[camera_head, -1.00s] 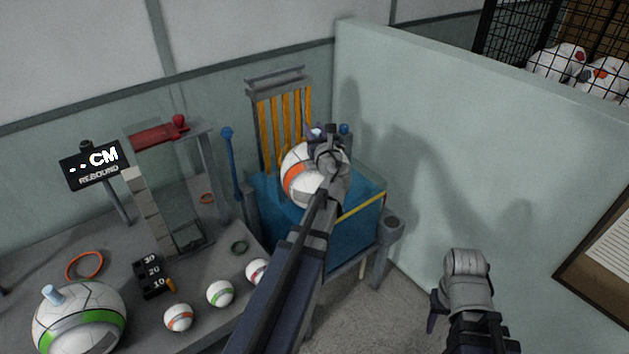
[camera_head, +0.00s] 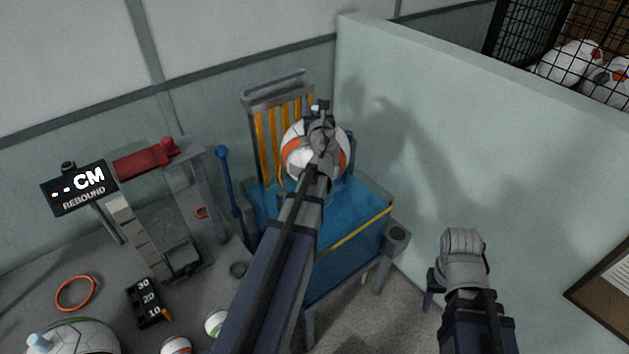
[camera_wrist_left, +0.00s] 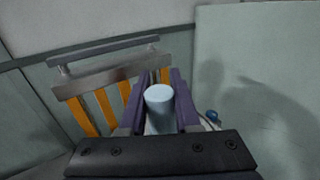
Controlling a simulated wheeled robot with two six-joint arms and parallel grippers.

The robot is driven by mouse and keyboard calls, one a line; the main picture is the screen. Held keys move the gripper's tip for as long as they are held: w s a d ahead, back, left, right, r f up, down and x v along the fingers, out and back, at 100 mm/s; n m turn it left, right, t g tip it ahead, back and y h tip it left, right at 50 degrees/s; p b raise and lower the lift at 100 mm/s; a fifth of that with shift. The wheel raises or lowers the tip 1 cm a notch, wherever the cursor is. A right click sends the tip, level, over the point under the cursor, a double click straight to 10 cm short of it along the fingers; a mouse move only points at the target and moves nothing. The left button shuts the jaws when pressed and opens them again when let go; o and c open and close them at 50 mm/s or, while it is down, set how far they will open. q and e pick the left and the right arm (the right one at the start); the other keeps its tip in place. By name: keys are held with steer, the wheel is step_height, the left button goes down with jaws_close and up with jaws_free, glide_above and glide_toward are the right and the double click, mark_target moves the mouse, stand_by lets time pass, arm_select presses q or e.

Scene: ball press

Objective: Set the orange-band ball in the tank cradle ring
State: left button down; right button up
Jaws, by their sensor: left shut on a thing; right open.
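The orange-band ball (camera_head: 299,151), white with an orange stripe, is at the rear of the blue water tank (camera_head: 345,253), in front of the orange slats. My left gripper (camera_head: 320,112) is shut on the light-blue peg on top of the ball. The peg (camera_wrist_left: 159,108) shows between the fingers in the left wrist view. I cannot make out the cradle ring, and I cannot tell whether the ball touches anything below. My right gripper (camera_head: 460,245) is open and empty at the lower right, in front of the pale partition.
A slatted orange rack (camera_head: 268,140) stands behind the tank. Blue-knobbed posts (camera_head: 226,180) flank it. A pale partition (camera_head: 420,150) stands close on the right. The left bench holds a rebound sign (camera_head: 82,187), a red-topped press (camera_head: 147,160) and a green-band ball (camera_head: 75,338).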

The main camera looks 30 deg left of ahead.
arm_select(q)
step_height(320, 180, down, 10)
steer(key=b, duration=0.9)
steer(key=shift+b, duration=0.35)
arm_select(e)
step_height(320, 180, down, 10)
arm_select(q)
steer(key=shift+f+b, duration=0.5)
arm_select(e)
steer(key=shift+f, duration=0.45)
arm_select(q)
steer(key=c, duration=0.6)
jaws_free()
steer(key=shift+r, duration=0.2)
arm_select(e)
steer(key=shift+r, duration=0.15)
